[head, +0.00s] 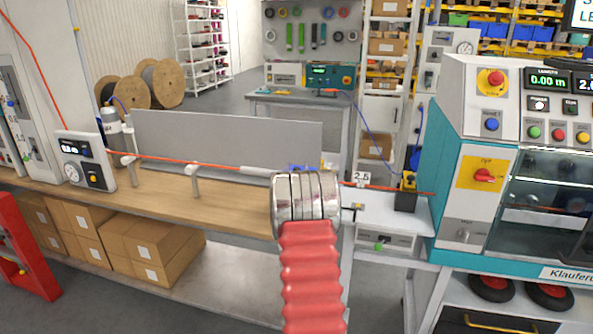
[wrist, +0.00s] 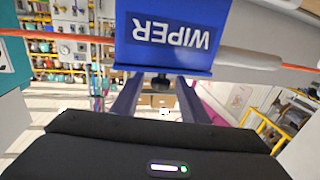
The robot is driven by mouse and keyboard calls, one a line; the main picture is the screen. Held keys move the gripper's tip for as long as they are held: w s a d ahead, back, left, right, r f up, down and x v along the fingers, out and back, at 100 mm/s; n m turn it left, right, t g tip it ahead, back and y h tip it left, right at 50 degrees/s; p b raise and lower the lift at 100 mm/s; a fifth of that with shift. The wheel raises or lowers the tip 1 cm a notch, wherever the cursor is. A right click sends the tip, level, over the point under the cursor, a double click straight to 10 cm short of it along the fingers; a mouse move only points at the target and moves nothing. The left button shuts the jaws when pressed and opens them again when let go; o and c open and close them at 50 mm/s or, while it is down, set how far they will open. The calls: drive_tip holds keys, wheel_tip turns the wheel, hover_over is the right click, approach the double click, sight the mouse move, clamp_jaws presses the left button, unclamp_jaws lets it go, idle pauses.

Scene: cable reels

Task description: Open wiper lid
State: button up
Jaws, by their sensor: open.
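The blue wiper (wrist: 165,32) fills the top middle of the wrist view, its WIPER label upside down. A small dark knob (wrist: 161,82) shows just below its edge. My gripper (wrist: 163,94) is open, with one finger on each side of the knob; I cannot tell whether they touch it. In the head view a little blue of the wiper (head: 300,167) shows above my metal wrist, which hides my fingers and most of the wiper. The lid looks shut, though its far side is out of sight.
The orange cable (head: 150,156) runs along the wooden bench (head: 150,188) past the grey panel (head: 225,142). A light grey sleeve (wrist: 250,58) surrounds it beside the wiper. The teal and white machine (head: 455,130) stands at right, with a small black and yellow unit (head: 406,195) nearby.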

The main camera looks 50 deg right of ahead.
drive_tip(key=shift+c, duration=0.4)
clamp_jaws()
drive_tip(key=shift+w+a, duration=0.1)
idle(0.4)
